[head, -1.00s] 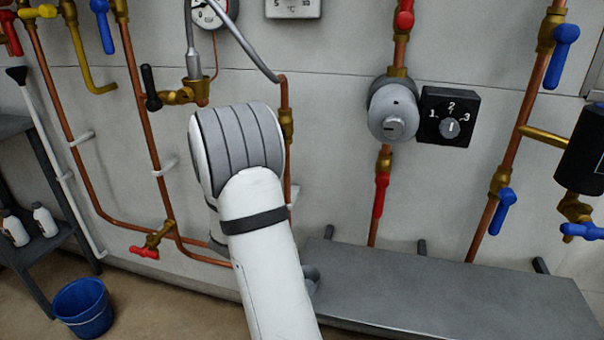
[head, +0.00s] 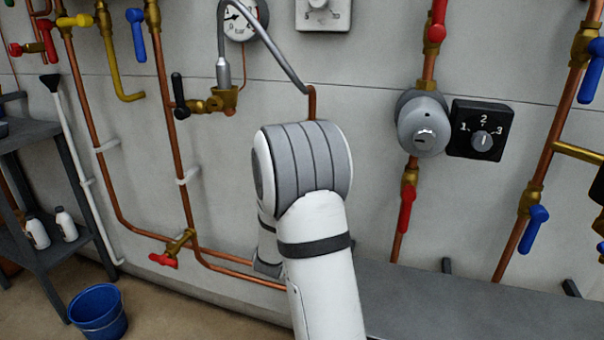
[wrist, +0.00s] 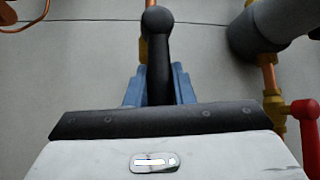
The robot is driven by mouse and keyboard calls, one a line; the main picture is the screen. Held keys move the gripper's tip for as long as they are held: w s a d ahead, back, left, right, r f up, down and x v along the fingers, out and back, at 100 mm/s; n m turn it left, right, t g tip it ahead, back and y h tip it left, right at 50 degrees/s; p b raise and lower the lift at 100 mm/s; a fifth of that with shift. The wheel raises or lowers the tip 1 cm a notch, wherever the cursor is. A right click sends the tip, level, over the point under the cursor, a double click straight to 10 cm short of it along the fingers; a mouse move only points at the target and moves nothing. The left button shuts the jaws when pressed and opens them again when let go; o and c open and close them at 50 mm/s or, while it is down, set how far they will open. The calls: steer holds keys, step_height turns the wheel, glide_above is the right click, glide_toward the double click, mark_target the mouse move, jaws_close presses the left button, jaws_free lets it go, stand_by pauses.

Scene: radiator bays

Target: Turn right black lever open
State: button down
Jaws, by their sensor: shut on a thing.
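In the wrist view a black lever (wrist: 158,60) with a rounded end stands upright between the blue fingers of my gripper (wrist: 160,90). The fingers are shut on it. A brass fitting on a copper pipe shows behind the lever. In the head view my arm hides my gripper and this lever; only the top of a copper pipe (head: 312,100) shows above the arm. Another black lever (head: 179,92) sits further left on a brass valve (head: 222,99), apart from my arm.
Right of my arm are a grey round valve head (head: 422,124), a black dial (head: 480,130) and a red lever (head: 407,207). A grey bench (head: 440,305) runs along the wall below. A blue bucket (head: 98,312) and a dark shelf (head: 38,262) stand at left.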

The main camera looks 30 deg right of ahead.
steer(key=c, duration=1.3)
jaws_free()
steer(key=shift+d, duration=0.1)
steer(key=shift+o, duration=0.2)
steer(key=shift+f+b, duration=0.25)
steer(key=shift+b, duration=0.1)
steer(key=b+v, duration=0.7)
steer(key=shift+a+b, duration=0.3)
steer(key=shift+b, duration=0.1)
